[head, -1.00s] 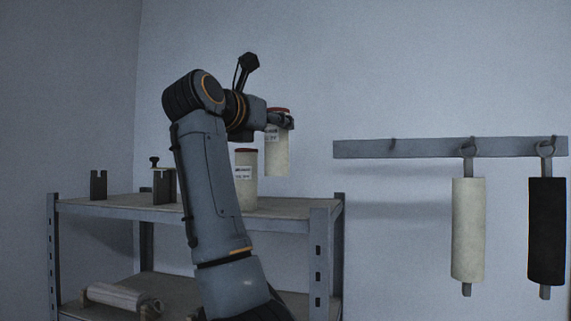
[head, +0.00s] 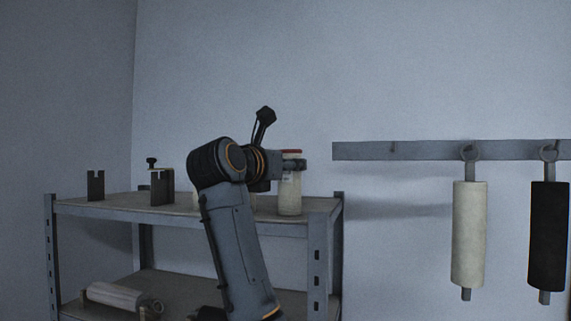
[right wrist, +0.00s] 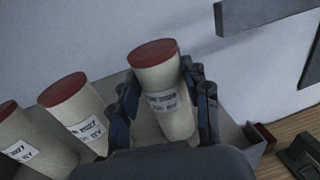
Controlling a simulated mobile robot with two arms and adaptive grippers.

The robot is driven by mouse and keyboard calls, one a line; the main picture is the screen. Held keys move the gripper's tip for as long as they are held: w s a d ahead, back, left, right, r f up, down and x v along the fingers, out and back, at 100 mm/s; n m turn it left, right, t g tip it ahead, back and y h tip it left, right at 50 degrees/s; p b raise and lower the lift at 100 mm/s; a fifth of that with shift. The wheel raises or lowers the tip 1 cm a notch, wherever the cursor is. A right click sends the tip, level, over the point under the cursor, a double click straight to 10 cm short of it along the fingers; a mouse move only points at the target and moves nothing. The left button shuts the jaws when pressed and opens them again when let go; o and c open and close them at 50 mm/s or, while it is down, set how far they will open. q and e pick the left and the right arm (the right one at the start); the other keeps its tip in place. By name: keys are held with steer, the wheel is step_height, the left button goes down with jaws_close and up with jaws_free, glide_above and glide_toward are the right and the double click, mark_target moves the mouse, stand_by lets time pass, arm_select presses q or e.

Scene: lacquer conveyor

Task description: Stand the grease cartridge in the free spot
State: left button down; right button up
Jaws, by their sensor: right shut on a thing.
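The grease cartridge (head: 290,192) is a cream cylinder with a red cap and a white label. It is upright at the right end of the top shelf board (head: 215,205); I cannot tell whether its base touches the board. My right gripper (head: 292,165) is shut on it near the cap. In the right wrist view the fingers (right wrist: 160,85) sit on both sides of the cartridge (right wrist: 165,115). Two similar red-capped cartridges (right wrist: 82,112) (right wrist: 30,150) stand to its left there, mostly hidden behind my arm in the head view. My left gripper is not in view.
Dark notched blocks (head: 95,187) (head: 162,188) stand on the left of the top shelf. A pale roller (head: 115,296) lies on the lower shelf. A wall rail (head: 400,150) holds a cream roller (head: 468,235) and a black roller (head: 548,235) on the right.

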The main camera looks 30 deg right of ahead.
steer(key=shift+a+f, duration=0.1)
steer(key=o, duration=1.4)
steer(key=shift+s, duration=0.1)
steer(key=b+v, duration=0.5)
steer(key=v, duration=0.7)
